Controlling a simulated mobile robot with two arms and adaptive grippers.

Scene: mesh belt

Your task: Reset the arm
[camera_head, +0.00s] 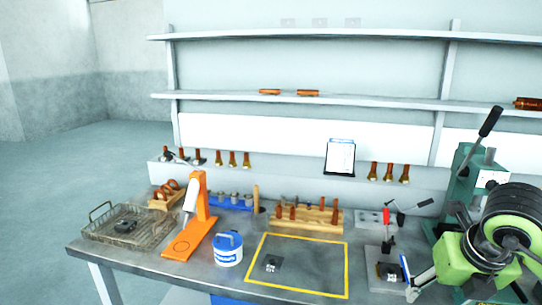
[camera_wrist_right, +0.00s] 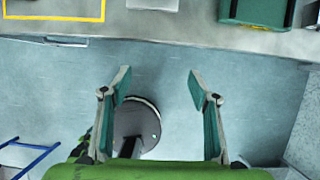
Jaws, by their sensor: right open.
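My right arm, green and black, comes in at the right edge of the head view. Its gripper (camera_head: 410,283) is over the table's front right edge. In the right wrist view the gripper (camera_wrist_right: 158,85) is open, its two teal-lined fingers well apart, with nothing between them but floor and a round grey disc (camera_wrist_right: 137,124) below. My left gripper does not show in either view.
The workbench (camera_head: 150,255) holds a wire basket (camera_head: 152,235), an orange stand (camera_head: 203,200), a blue-white tub (camera_head: 228,250), a wooden rack (camera_head: 300,217) and a yellow-framed area (camera_head: 320,265). A green press (camera_head: 465,165) stands near my right arm. Shelves (camera_head: 340,97) are behind.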

